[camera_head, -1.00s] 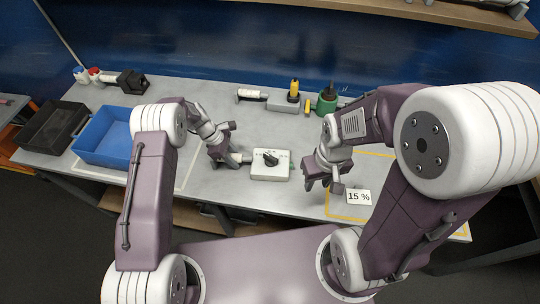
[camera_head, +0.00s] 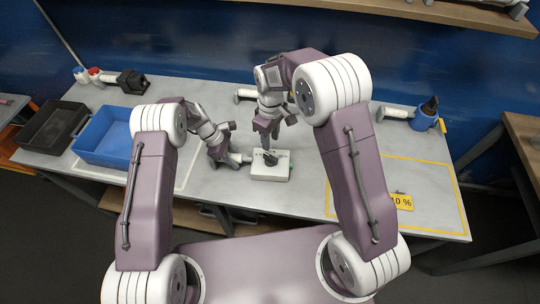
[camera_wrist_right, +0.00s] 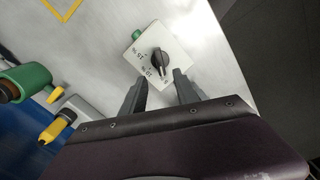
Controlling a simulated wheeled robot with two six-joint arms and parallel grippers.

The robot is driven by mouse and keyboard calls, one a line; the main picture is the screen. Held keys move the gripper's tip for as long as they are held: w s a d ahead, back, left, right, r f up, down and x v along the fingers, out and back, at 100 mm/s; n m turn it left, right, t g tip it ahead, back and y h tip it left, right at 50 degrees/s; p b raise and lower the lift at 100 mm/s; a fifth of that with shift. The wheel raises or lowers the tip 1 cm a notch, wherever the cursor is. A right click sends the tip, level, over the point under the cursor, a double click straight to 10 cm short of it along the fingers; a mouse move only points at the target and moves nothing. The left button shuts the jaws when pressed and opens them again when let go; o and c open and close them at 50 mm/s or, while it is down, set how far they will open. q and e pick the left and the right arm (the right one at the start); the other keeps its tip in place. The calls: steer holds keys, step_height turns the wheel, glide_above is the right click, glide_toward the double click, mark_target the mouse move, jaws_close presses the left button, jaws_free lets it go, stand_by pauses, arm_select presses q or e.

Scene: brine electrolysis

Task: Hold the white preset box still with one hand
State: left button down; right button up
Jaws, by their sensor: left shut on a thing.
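The white preset box (camera_head: 270,174) sits on the grey table in front of me, with a black knob (camera_head: 270,157) on top. In the right wrist view the box (camera_wrist_right: 148,45) shows its black knob (camera_wrist_right: 160,62) and printed marks. My left gripper (camera_head: 245,159) is at the box's left side and shut on it, low to the table; its fingertips are small in the picture. My right gripper (camera_head: 267,146) is just above and behind the box. In the right wrist view its two fingers (camera_wrist_right: 162,80) are apart, with the knob just beyond their tips.
A blue tray (camera_head: 104,154) and a black tray (camera_head: 30,136) stand at the left. A yellow "10 %" card (camera_head: 402,202) is partly behind my right arm.

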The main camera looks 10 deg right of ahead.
mark_target(271, 156)
step_height(271, 156, down, 11)
steer(key=shift+r, duration=0.15)
stand_by(0.4)
jaws_close()
stand_by(1.4)
